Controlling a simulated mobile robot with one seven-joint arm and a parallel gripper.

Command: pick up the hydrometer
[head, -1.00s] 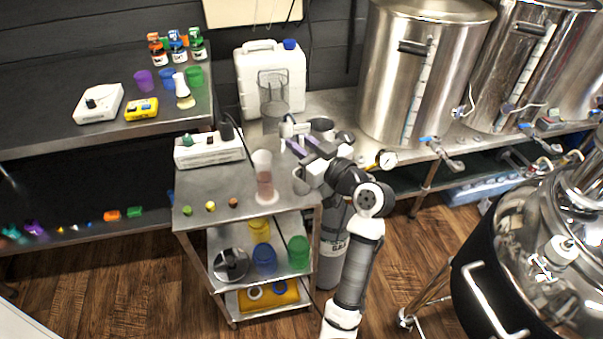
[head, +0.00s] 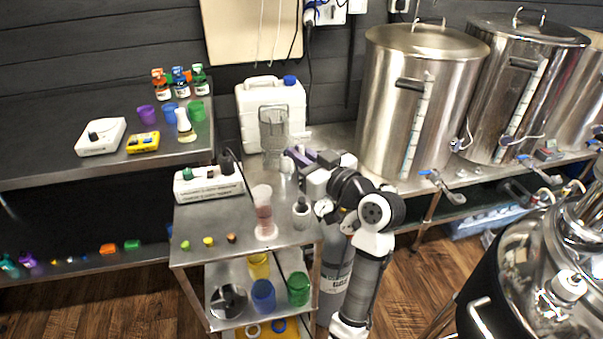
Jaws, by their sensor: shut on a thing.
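My gripper (head: 294,160) reaches over the back right of the steel cart, its purple fingers pointing left. It is shut on a small pale thing (head: 287,165), taken to be the hydrometer, though its shape is too small and too covered to make out. A tall clear vessel (head: 273,130) is right behind the fingertips. I cannot tell whether the held thing touches it or the surface below.
The cart top (head: 205,225) carries a clear cylinder with reddish liquid (head: 264,212), a white instrument (head: 208,182), a small dark bottle (head: 302,212) and small coloured pieces. A white jerrycan (head: 255,100) stands behind. Large steel kettles (head: 415,100) stand to the right.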

